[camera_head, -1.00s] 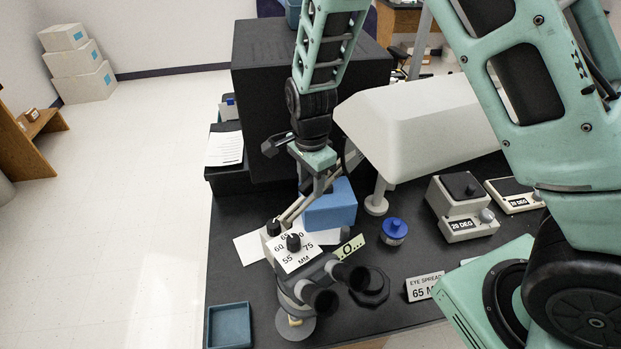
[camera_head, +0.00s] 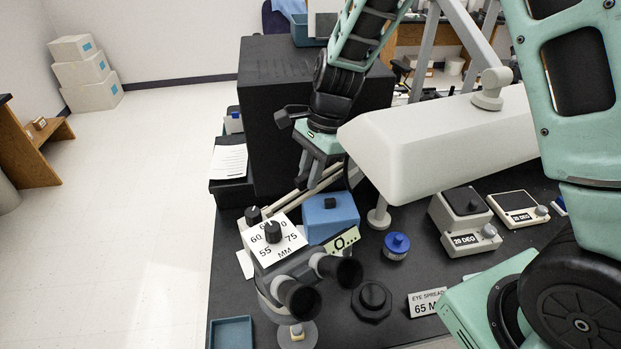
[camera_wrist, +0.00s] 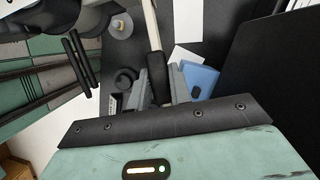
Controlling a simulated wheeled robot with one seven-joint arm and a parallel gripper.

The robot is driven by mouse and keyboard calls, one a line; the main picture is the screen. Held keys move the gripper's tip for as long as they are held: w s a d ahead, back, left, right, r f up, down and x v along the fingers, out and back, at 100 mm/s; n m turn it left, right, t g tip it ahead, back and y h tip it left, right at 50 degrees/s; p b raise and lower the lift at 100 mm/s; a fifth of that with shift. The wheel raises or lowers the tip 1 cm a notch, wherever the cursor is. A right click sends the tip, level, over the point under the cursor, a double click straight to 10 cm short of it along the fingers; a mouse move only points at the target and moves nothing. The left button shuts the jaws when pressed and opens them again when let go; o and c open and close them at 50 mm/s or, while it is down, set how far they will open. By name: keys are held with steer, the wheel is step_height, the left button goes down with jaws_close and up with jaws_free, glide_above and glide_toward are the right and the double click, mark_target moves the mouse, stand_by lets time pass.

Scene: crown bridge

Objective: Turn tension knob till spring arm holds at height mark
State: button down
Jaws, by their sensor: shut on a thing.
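My gripper (camera_head: 306,178) points down over the pale spring arm (camera_head: 325,181) behind the binocular head (camera_head: 290,262). In the wrist view, its grey jaws (camera_wrist: 159,90) close around a dark cylinder (camera_wrist: 157,70) on the pale bar (camera_wrist: 150,25); this appears to be the tension knob, whose sides the jaws cover. The binocular head hangs at the arm's near end, with two black eyepieces and a white dial plate (camera_head: 289,240) marked 55 to 75 MM. A pale green card (camera_head: 343,239) is partly hidden behind it. I cannot make out a height mark.
A blue box (camera_head: 330,217) stands close beside the spring arm. A large white housing (camera_head: 440,145) overhangs on the right. A blue-capped jar (camera_head: 396,246), black octagonal piece (camera_head: 372,299), "EYE SPREAD" sign (camera_head: 426,302) and blue tray (camera_head: 230,333) lie around.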

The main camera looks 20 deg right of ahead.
mark_target(329, 171)
steer(key=c, duration=1.3)
jaws_free()
steer(key=b+v, duration=0.3)
steer(key=v, duration=1.4)
steer(key=shift+d+r, duration=0.15)
steer(key=shift+r, duration=0.05)
